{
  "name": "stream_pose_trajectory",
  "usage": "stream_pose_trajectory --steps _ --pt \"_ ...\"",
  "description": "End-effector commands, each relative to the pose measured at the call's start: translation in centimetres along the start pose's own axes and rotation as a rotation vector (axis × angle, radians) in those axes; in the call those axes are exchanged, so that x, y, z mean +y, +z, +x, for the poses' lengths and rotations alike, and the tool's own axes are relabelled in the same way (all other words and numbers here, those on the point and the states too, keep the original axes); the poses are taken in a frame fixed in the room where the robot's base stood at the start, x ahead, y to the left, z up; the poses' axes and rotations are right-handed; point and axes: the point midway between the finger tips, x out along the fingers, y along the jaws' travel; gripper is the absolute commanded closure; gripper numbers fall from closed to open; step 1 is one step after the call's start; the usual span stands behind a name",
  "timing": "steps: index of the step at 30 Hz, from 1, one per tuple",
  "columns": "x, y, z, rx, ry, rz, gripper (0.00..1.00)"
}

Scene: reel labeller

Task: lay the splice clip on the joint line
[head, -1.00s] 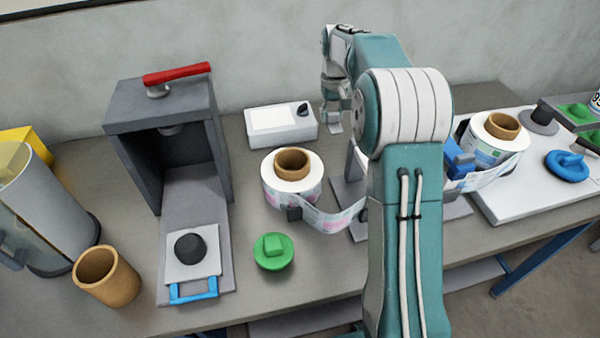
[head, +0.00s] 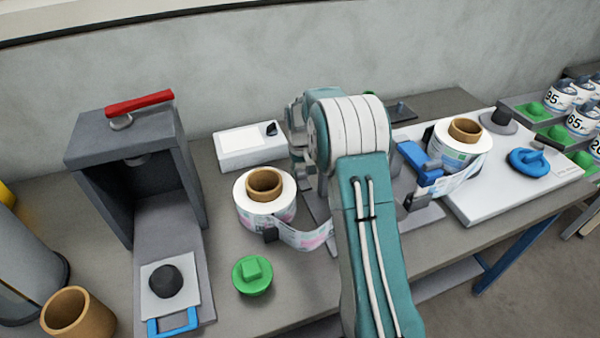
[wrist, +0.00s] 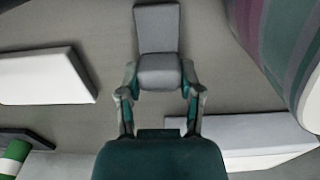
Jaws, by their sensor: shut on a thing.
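In the wrist view my gripper (wrist: 160,73) is shut on a grey block-like piece, which I take to be the splice clip (wrist: 158,30). The piece sticks out beyond the fingertips. In the head view the fingers and the clip are hidden behind my arm. The left reel (head: 265,208) has a brown core, and its printed label strip (head: 304,235) runs right until my arm covers it. The right reel (head: 461,147) has its own strip (head: 455,184) running down left. The joint line is not visible; my arm covers the stretch between the strips.
A white box (head: 235,158) stands behind the left reel. A grey press (head: 125,125) with a red handle stands left. A green knobbed disc (head: 252,275) lies in front of the left reel. A blue part (head: 421,160) stands beside the right reel, near a white board (head: 500,199).

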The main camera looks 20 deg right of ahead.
Motion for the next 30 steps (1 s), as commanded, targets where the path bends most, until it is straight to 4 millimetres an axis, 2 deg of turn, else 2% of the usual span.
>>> stream_pose_trajectory --steps 9,10,12,24,26,30 --pt "0.0 0.0 0.3 0.001 0.000 0.000 0.93" --pt "0.0 0.0 0.3 0.002 0.000 0.000 0.44" --pt "0.0 0.0 0.3 0.001 0.000 0.000 0.18" --pt "0.0 0.0 0.2 0.002 0.000 0.000 0.18" --pt "0.0 -0.1 -0.2 0.003 0.000 0.000 0.18" --pt "0.0 -0.1 -2.3 0.005 0.001 0.000 0.18"
